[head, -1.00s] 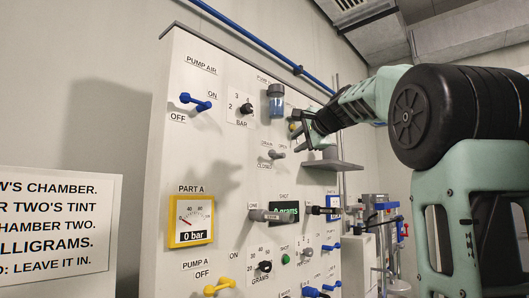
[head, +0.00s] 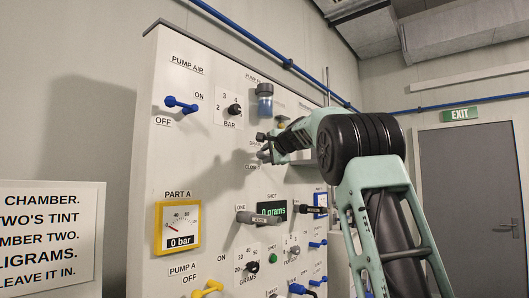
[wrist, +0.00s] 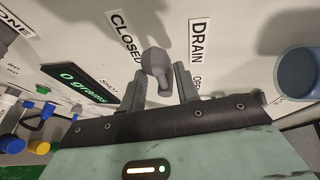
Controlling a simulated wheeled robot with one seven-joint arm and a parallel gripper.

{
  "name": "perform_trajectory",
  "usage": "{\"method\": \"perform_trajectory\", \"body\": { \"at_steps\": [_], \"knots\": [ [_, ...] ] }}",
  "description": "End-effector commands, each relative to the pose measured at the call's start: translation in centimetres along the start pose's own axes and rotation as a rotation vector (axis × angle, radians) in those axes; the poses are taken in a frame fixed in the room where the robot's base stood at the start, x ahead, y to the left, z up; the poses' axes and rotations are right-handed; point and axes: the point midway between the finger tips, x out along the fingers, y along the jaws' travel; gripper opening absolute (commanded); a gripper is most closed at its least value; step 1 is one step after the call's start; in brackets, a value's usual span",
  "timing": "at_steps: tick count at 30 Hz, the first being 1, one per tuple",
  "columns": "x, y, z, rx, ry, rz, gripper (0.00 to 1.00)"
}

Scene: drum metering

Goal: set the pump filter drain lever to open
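The grey drain lever (wrist: 156,62) sits on the panel between the CLOSED label and the DRAIN and OPEN labels in the wrist view. Its handle points down in that picture, between my fingers. I cannot tell for sure which label it is set to. In the head view the lever (head: 264,156) is partly hidden at my gripper. My gripper (wrist: 162,84) is open, with one finger on each side of the handle and visible gaps. In the head view my gripper (head: 268,143) is close against the panel, below the blue filter bowl (head: 265,104).
Around it on the panel are the blue PUMP AIR lever (head: 181,104), a black bar knob (head: 234,112), a grey shot lever (head: 258,218) and a display (head: 272,209). A grey shelf stands behind my arm. A placard (head: 50,235) is at left.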

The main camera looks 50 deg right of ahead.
Motion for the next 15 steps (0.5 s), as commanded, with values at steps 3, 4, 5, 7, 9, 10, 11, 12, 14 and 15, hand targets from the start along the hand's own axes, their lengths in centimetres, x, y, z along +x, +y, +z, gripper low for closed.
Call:
{"method": "perform_trajectory", "body": {
  "at_steps": [3,4,5,7,9,10,11,12,14,15],
  "knots": [
    [1.2,-0.1,0.0,-0.001,0.000,0.001,0.32],
    [1.4,-0.1,0.0,-0.001,-0.001,0.001,0.32],
    [1.6,-0.1,0.0,-0.001,-0.001,0.001,0.32],
    [1.8,0.0,0.0,-0.001,-0.001,0.000,0.32],
    [1.8,0.0,0.0,-0.001,-0.001,0.000,0.32],
    [1.9,0.0,0.0,-0.001,-0.001,0.000,0.32],
    [1.9,0.0,0.0,-0.001,0.000,-0.001,0.32],
    [1.8,0.0,0.0,-0.001,0.000,-0.001,0.32],
    [1.8,0.0,0.0,-0.001,0.000,0.000,0.32],
    [1.8,0.0,0.0,-0.001,0.000,0.000,0.29]
  ]
}}
